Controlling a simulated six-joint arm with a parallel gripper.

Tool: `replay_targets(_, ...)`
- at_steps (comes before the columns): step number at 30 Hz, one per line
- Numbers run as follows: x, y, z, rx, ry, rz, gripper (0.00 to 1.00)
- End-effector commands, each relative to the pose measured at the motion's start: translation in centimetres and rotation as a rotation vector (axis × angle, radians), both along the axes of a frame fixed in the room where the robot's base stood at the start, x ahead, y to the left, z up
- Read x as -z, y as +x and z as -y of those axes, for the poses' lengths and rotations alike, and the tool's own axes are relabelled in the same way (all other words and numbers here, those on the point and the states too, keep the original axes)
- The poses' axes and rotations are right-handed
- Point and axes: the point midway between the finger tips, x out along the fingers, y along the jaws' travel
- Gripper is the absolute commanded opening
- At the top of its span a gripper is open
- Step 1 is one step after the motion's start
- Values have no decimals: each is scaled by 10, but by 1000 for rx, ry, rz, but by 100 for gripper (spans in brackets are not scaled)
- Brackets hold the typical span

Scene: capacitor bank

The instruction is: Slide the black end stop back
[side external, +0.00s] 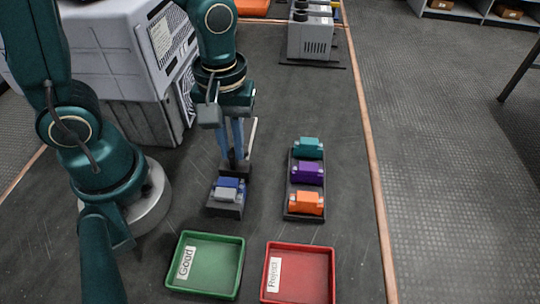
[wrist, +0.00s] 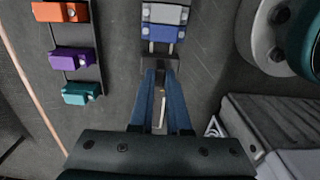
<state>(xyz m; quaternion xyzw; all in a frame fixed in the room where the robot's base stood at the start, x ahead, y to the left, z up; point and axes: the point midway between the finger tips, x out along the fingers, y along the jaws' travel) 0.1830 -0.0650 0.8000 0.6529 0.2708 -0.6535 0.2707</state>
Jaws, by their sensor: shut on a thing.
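The black end stop (side external: 238,170) sits at the far end of the short dark rail that carries a blue block (side external: 229,182) and a light grey block (side external: 227,194). My gripper (side external: 234,159) points down over it with its blue fingers shut on it. In the wrist view the end stop (wrist: 160,63) lies at the tips of my gripper (wrist: 161,71), partly hidden by the fingers. The blue block (wrist: 163,34) and grey block (wrist: 164,14) sit just beyond it.
A second rail to the right holds teal (side external: 309,147), purple (side external: 307,172) and orange (side external: 307,202) blocks. A green "Good" tray (side external: 239,270) and a red "Reject" tray (side external: 300,247) stand in front. A thin pale bar (side external: 252,135) is beside the fingers.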

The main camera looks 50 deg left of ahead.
Motion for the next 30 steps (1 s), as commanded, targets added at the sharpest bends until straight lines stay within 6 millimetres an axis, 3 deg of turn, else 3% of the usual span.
replay_targets(30, 0, 27, -27, 1, 1, 4, 0)
